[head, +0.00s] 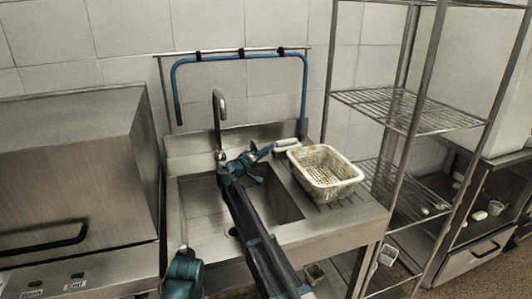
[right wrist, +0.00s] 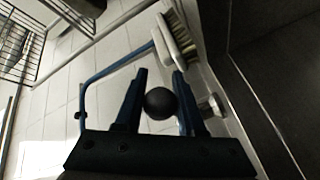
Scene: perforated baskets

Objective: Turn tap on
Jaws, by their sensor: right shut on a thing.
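The tap has a tall curved spout (head: 218,105) that rises at the back of the steel sink (head: 200,205). My right gripper (head: 266,152) is beside the tap's base, over the back of the sink, pointing right. In the right wrist view, its two blue fingers (right wrist: 157,100) are closed around a dark round knob (right wrist: 160,104). The knob's link to the tap is hidden. I cannot make out any water from the spout. My left gripper does not show.
A white perforated basket (head: 325,195) stands on the drainboard right of the basin. A white brush (head: 288,145) lies behind it and also shows beyond my fingers (right wrist: 176,38). A blue hose (head: 235,56) hangs behind. A wire rack (head: 400,110) stands right, a steel machine (head: 75,165) left.

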